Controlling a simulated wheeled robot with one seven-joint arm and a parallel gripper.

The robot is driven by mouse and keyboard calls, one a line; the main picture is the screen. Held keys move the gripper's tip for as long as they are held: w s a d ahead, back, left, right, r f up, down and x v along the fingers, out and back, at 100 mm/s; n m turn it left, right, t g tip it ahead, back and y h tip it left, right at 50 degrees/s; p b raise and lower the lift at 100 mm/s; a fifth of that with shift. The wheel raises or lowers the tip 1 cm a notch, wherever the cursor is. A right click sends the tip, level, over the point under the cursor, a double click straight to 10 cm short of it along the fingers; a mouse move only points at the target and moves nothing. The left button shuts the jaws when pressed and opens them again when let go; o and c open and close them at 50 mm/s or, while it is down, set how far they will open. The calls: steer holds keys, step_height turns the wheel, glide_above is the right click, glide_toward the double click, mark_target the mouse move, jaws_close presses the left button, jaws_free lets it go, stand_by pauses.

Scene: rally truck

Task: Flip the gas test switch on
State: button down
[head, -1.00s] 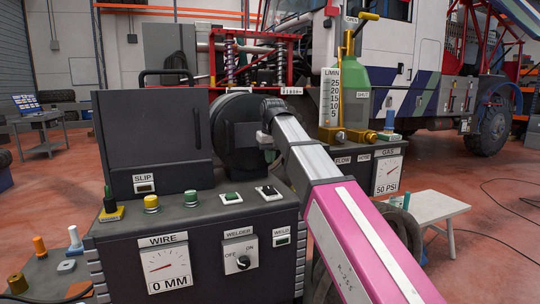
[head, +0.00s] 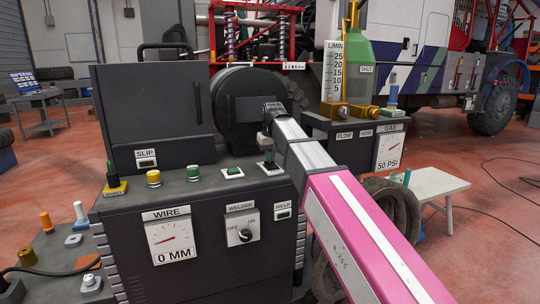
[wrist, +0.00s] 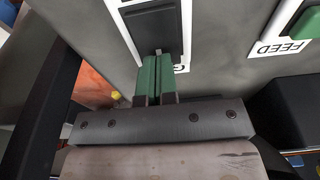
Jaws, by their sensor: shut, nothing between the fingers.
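The gas test switch is a black rocker on a white plate on top of the dark welder box, in the head view (head: 271,171) and the wrist view (wrist: 150,22). Its label is mostly covered; only part of a letter shows. My gripper (head: 267,157) is at the switch, pointing down. In the wrist view, its two green fingertips (wrist: 160,62) are shut together with nothing between them, at the near end of the rocker. I cannot tell whether they touch it. The fingers partly hide the rocker in the head view.
A green FEED button (wrist: 301,24) sits beside the switch. Yellow (head: 153,178) and green (head: 193,173) knobs stand farther left on the box (head: 200,265). A black spool housing (head: 235,85) rises behind. The gas unit (head: 388,150) stands at right.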

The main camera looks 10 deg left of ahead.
steer(key=shift+f, duration=0.25)
stand_by(0.3)
steer(key=shift+s+d+r, duration=0.35)
steer(key=shift+s, duration=0.25)
steer(key=shift+w+r, duration=0.1)
